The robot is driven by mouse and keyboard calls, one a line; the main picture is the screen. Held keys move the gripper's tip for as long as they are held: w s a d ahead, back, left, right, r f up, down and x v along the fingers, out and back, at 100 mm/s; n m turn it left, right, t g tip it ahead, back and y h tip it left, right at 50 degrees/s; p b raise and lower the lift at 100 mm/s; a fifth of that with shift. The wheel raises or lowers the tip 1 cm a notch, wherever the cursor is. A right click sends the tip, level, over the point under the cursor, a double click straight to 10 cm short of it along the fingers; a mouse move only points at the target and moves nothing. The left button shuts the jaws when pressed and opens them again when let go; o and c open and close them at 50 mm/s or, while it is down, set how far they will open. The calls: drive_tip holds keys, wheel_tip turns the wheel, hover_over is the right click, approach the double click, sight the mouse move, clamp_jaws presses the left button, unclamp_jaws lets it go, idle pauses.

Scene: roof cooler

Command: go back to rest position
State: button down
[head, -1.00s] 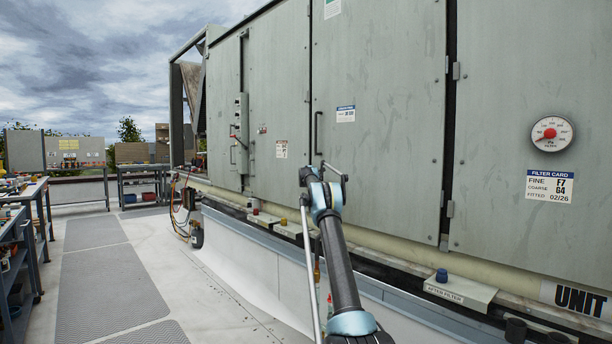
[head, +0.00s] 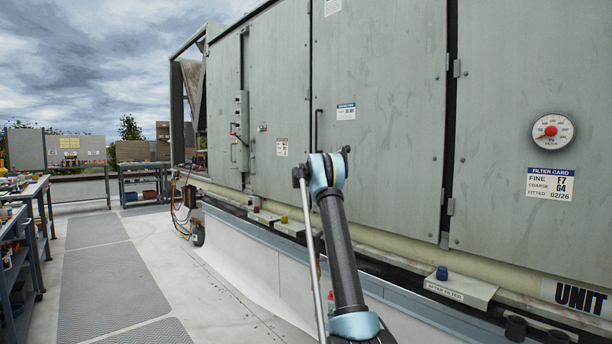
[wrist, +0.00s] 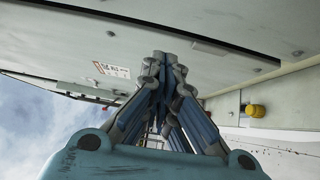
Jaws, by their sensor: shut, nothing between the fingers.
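My gripper (wrist: 165,62) shows in the wrist view with its fingers together and nothing between them. It points along the grey-green cabinet doors of the cooler unit (head: 375,120). In the head view my arm rises from the bottom middle and hides the gripper behind its elbow. The arm stands in front of the unit's door with the black handle, and I cannot tell the exact gap to it.
A gauge (head: 552,131) and a filter card (head: 549,184) are on the right panel. A ledge with a blue cap (head: 441,273) runs below the doors. Workbenches (head: 25,225) stand at left. The walkway mats (head: 110,290) are clear.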

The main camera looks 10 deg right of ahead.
drive_tip(key=s+d+r+m+g+h, duration=0.2)
drive_tip(key=s+d+m, duration=0.1)
drive_tip(key=s, duration=0.9)
drive_tip(key=s+d+r+m+g+h, duration=0.1)
drive_tip(key=s+d+r+m, duration=0.15)
drive_tip(key=s, duration=0.85)
drive_tip(key=s+d+f+m+g, duration=0.1)
drive_tip(key=s+f+m+g, duration=0.15)
drive_tip(key=s, duration=0.85)
drive_tip(key=s+d+f+m+g, duration=0.1)
drive_tip(key=s+f+m+g, duration=0.15)
drive_tip(key=s, duration=0.95)
drive_tip(key=s+a+f+m+g+y, duration=0.1)
drive_tip(key=s+a+f, duration=0.3)
drive_tip(key=s+f, duration=0.7)
drive_tip(key=s+a+f+m+g+y, duration=0.2)
drive_tip(key=s+f, duration=0.8)
drive_tip(key=s, duration=1.1)
drive_tip(key=s+a+f+m+g+y, duration=0.1)
drive_tip(key=s+a+f+g+y, duration=0.3)
drive_tip(key=s+f, duration=0.7)
drive_tip(key=s+a, duration=0.2)
drive_tip(key=s, duration=0.4)
drive_tip(key=shift+f+m, duration=0.35)
drive_tip(key=shift+w+f, duration=0.2)
drive_tip(key=shift+w, duration=0.15)
